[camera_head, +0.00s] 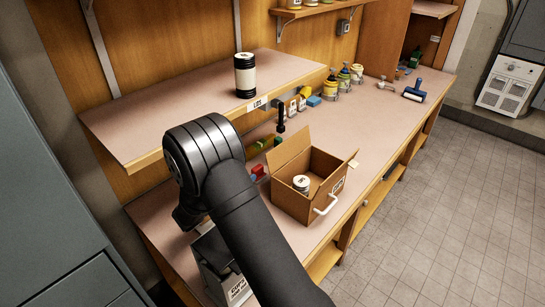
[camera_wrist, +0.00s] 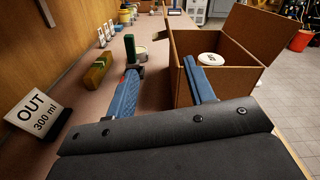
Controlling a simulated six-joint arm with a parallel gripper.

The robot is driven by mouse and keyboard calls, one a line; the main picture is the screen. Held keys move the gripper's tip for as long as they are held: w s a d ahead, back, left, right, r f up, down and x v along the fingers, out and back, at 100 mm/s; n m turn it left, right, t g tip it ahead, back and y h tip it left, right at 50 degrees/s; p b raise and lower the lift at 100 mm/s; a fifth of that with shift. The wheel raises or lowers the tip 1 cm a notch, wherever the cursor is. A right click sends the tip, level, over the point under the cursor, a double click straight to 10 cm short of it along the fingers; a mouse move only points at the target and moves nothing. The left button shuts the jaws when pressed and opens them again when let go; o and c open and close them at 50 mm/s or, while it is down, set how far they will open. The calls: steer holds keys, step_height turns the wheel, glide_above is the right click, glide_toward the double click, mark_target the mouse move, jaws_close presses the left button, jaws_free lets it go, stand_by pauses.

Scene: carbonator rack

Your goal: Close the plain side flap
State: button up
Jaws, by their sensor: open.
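An open cardboard box (camera_head: 296,206) stands on the workbench, with a white-lidded can (camera_head: 301,183) inside. A plain brown flap (camera_head: 289,150) stands raised at its back left. A white handle (camera_head: 325,206) is at its front. Contact cannot be told. In the head view my black arm hides most of the gripper.
A shelf (camera_head: 200,92) with a black-and-white canister (camera_head: 245,75) overhangs the bench. Bottles (camera_head: 344,78) and a blue tool (camera_head: 414,90) stand farther back. An "OUT 300 ml" sign (camera_wrist: 38,115) and a yellow-brown block (camera_wrist: 97,72) are left of my fingers.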

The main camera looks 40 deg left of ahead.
mark_target(273, 156)
steer(key=w, duration=1.4)
steer(key=shift+w, duration=0.35)
jaws_close()
